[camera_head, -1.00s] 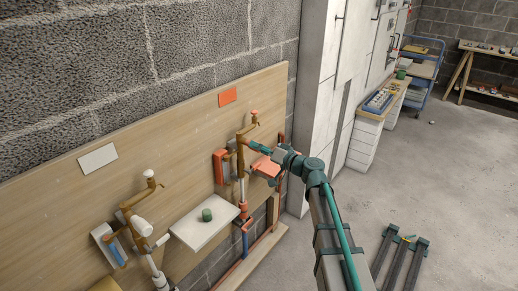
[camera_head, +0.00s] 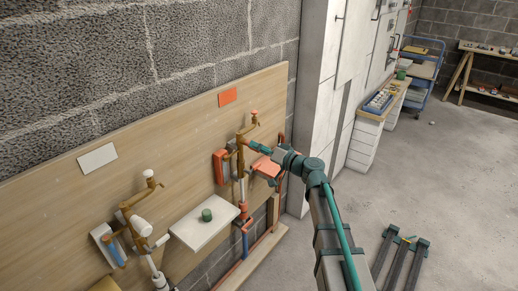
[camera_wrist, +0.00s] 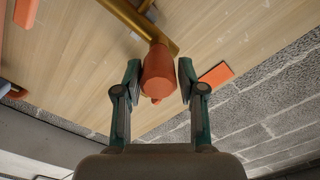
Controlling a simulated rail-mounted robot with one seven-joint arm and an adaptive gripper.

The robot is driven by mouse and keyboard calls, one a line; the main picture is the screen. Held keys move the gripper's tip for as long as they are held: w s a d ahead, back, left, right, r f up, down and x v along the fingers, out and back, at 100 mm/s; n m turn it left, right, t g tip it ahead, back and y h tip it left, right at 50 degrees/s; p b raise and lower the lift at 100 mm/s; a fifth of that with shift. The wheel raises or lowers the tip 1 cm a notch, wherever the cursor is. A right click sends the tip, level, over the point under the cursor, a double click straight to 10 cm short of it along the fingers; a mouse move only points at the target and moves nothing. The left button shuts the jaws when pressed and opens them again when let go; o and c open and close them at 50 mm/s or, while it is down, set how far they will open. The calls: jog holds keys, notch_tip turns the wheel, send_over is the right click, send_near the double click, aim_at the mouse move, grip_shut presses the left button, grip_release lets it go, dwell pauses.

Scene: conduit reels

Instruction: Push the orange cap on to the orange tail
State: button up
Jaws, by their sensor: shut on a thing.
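The orange cap (camera_wrist: 158,75) sits between the two fingers of my gripper (camera_wrist: 160,70) in the wrist view, and the gripper is shut on it. A brass-coloured tube (camera_wrist: 128,18) runs from the upper left down to the cap's far end, and the cap looks in line with it. How far the cap sits over the tube end is hidden. In the head view my gripper (camera_head: 251,142) is at the brass pipework (camera_head: 240,150) of the orange station; the cap in it is too small to make out there.
An orange tag plate (camera_head: 228,96) is on the wooden board (camera_head: 185,140) above the pipework. A white station with a white cylinder (camera_head: 141,225) stands to the left. A white shelf (camera_head: 190,237) carries a green cylinder (camera_head: 207,215). A tall white cabinet (camera_head: 320,95) stands to the right.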

jog(key=o, duration=1.1)
jog(key=v, duration=1.1)
jog(key=s+d+f+m+g+h+p, duration=0.1)
jog(key=s+d+f+g+h, duration=0.15)
jog(key=s+f, duration=0.65)
jog(key=s+d+f+m+g+h, duration=0.1)
jog(key=s+d+f+g+h, duration=0.2)
jog(key=f, duration=1.1)
jog(key=s+d+f+m+g+h+p, duration=0.1)
jog(key=s+f+m+g+h, duration=0.2)
jog(key=s+f, duration=0.65)
jog(key=s+d+f+n+g+h+p, duration=0.1)
jog(key=s+f, duration=0.4)
jog(key=s, duration=0.5)
jog(key=s+d+f+g+h+p, duration=0.1)
jog(key=s+d+f+g+h, duration=0.2)
jog(key=s+f, duration=0.3)
jog(key=s+d+f+n+g+h+p, duration=0.1)
jog(key=s+d+f+g, duration=0.3)
jog(key=s, duration=1)
jog(key=shift+s+d+f+n+h+p, duration=0.15)
jog(key=shift+f+n+h+p, duration=0.15)
jog(key=shift+f+h+p, duration=0.4)
